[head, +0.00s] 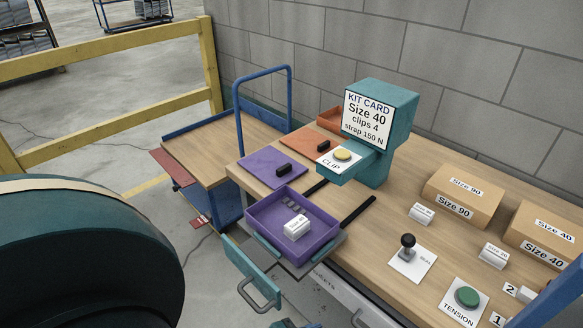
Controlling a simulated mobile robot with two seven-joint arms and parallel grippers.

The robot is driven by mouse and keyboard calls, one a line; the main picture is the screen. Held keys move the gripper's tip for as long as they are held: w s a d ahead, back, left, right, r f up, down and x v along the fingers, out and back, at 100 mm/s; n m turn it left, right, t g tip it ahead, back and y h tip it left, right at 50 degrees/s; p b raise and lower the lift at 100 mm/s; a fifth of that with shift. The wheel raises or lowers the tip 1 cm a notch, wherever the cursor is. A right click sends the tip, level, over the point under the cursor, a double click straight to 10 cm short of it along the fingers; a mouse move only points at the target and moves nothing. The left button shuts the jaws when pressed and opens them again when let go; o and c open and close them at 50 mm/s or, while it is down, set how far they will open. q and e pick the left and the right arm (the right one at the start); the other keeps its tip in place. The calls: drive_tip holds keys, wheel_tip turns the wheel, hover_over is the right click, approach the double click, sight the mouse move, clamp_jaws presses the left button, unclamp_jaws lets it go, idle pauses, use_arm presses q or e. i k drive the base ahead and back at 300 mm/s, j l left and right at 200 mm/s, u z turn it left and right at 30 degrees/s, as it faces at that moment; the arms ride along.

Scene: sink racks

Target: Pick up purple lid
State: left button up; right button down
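The purple lid (257,166) is a flat panel with a black block handle (283,169) on top. It lies on the wooden bench, at its left end, just behind the purple bin. The purple bin (322,228) is open at the top and holds a white labelled block (297,227) and a few small grey pieces (289,204). Neither of my grippers shows in the head view, and nothing is seen touching the lid.
An orange lid (305,141) lies right behind the purple one. A teal stand (384,135) with a kit card and clip button rises to the right. A blue cart handle (237,112) stands at the left. A teal panel with a grey handle (250,272) juts out below the bin.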

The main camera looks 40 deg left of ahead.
sight(272, 163)
drive_tip(key=j+z, duration=0.15)
drive_tip(key=z, duration=0.25)
drive_tip(key=k+j+z, duration=0.1)
drive_tip(key=z, duration=0.25)
drive_tip(key=k+j+z, duration=0.1)
drive_tip(key=z, duration=0.3)
drive_tip(key=k+z, duration=0.2)
drive_tip(key=z, duration=0.15)
drive_tip(key=k+j+z, duration=0.2)
drive_tip(key=z, duration=0.25)
drive_tip(key=k+j+z, duration=0.15)
drive_tip(key=z, duration=0.35)
drive_tip(key=k+z, duration=0.25)
drive_tip(key=z, duration=0.2)
drive_tip(key=k+j+z, duration=0.2)
drive_tip(key=k, duration=0.3)
drive_tip(key=k+z, duration=0.15)
drive_tip(key=k, duration=0.4)
drive_tip(key=k+j+u, duration=0.2)
drive_tip(key=k+j, duration=0.15)
drive_tip(key=k+j+u, duration=0.25)
drive_tip(key=j, duration=0.25)
drive_tip(key=k+j+u, duration=0.15)
drive_tip(key=j, duration=0.2)
drive_tip(key=k+j+u, duration=0.15)
drive_tip(key=j, duration=0.2)
